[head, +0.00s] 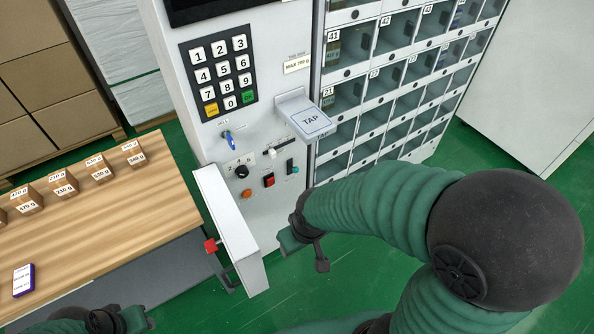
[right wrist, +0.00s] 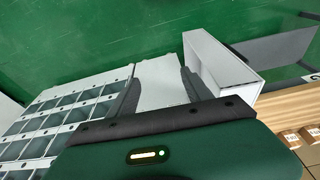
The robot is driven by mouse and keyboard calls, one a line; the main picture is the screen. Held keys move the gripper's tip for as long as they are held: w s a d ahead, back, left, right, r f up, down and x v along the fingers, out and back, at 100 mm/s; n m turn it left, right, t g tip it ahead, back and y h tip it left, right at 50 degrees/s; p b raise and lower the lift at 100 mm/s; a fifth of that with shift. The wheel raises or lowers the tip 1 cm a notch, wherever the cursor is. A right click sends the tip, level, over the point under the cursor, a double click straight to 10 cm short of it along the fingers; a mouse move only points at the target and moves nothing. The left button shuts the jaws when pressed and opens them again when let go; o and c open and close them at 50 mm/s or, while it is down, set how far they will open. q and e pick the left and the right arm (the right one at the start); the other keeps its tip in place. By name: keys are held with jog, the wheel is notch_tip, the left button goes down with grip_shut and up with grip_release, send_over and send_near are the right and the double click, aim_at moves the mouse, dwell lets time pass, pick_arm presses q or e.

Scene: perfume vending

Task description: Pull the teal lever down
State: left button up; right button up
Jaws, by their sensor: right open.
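The teal lever (head: 292,167) is a small upright tab on the white vending machine's front panel, below the TAP reader and right of the red switch. My right gripper (head: 304,254) is in front of the machine, lower than the lever and apart from it. It is open and looks empty. In the right wrist view its two dark fingers (right wrist: 158,88) stand apart with a pale machine surface between them, and I cannot make out the lever there. My left gripper (head: 105,320) shows only partly at the bottom left edge, so its jaws cannot be judged.
The TAP reader (head: 305,117) juts out above the lever. A wooden table (head: 100,215) holds labelled boxes. Glass compartments (head: 395,80) stand at right.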

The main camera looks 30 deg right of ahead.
dwell(0.4)
jog(key=shift+c, duration=0.6)
jog(key=w+d+f+t+b, duration=0.1)
jog(key=w+d+f+b, duration=0.1)
jog(key=w+f, duration=0.1)
jog(key=w+d+f+m+t+b, duration=0.1)
jog(key=w+d+f+t+b, duration=0.1)
jog(key=w+f, duration=0.1)
jog(key=w+d+f+m+t+h+b, duration=0.1)
jog(key=w+d+f+t+b, duration=0.1)
jog(key=w+d+f, duration=0.1)
jog(key=shift+w+f, duration=0.15)
jog(key=shift+w, duration=0.7)
jog(key=c, duration=0.5)
jog(key=m+t+h+b, duration=0.2)
jog(key=m+t+b, duration=0.2)
jog(key=t, duration=0.2)
send_near(297, 171)
jog(key=shift+n, duration=0.3)
jog(key=b+x, duration=0.2)
jog(key=x, duration=0.9)
jog(key=shift+w+f, duration=0.1)
jog(key=shift+f, duration=0.1)
grip_shut()
